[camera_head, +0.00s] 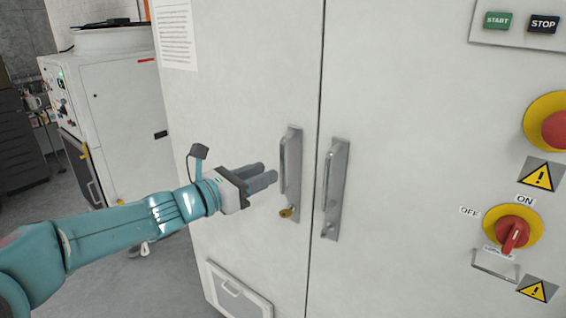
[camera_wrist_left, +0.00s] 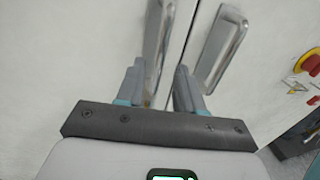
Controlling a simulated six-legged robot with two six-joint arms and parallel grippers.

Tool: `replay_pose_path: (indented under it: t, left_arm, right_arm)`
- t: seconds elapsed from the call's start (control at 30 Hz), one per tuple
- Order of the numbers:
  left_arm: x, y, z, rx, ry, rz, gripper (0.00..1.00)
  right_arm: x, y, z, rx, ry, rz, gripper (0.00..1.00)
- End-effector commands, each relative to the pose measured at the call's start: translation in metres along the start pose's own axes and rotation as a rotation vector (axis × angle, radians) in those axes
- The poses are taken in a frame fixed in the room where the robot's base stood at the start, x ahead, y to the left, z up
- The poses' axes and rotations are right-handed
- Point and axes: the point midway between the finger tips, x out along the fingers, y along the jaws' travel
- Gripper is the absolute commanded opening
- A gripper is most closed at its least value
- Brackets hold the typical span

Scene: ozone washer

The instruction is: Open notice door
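The notice door (camera_head: 235,110) is the left door of a large white cabinet, with a printed notice (camera_head: 175,32) at its upper left. It is shut; its edge meets the right door along a dark seam. Its metal handle (camera_head: 291,165) is upright beside the seam, with a brass key (camera_head: 287,212) below. My left gripper (camera_head: 272,176) is open and empty just left of this handle in the head view. In the left wrist view, the handle (camera_wrist_left: 157,45) shows ahead, between the open fingers (camera_wrist_left: 160,72). Contact cannot be told. My right gripper is out of view.
The right door (camera_head: 410,140) has a similar handle (camera_head: 335,185) close across the seam. A red rotary switch (camera_head: 514,235) and a red emergency button (camera_head: 556,129) are on the right. A vent panel (camera_head: 238,291) is low on the notice door. Another white machine (camera_head: 115,110) stands behind left.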

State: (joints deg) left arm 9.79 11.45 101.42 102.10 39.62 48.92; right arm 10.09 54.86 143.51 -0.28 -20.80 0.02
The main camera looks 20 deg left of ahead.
Motion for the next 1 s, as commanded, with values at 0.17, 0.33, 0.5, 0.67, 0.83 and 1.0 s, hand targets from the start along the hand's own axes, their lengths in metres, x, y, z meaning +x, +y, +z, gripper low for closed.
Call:
replay_pose_path:
  t: [0.17,0.33,0.5,0.67,0.83,1.0]
  left_arm:
    - [0.039,-0.002,0.001,0.000,0.002,-0.006,0.37]
    - [0.059,-0.001,0.000,0.000,0.001,-0.003,0.37]
    - [0.065,-0.001,0.000,0.001,0.001,-0.003,0.37]
    - [0.065,-0.001,0.000,0.001,0.001,-0.002,0.37]
    - [0.065,-0.001,0.000,0.001,0.001,-0.002,0.00]
    - [0.064,-0.001,0.000,0.001,0.001,-0.003,0.00]
  right_arm:
    - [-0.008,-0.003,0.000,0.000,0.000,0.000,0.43]
    - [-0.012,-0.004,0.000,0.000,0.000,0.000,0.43]
    - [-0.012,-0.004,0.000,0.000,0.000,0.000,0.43]
    - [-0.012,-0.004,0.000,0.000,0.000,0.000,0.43]
    - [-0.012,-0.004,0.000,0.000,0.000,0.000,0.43]
    - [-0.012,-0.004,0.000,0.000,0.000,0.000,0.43]
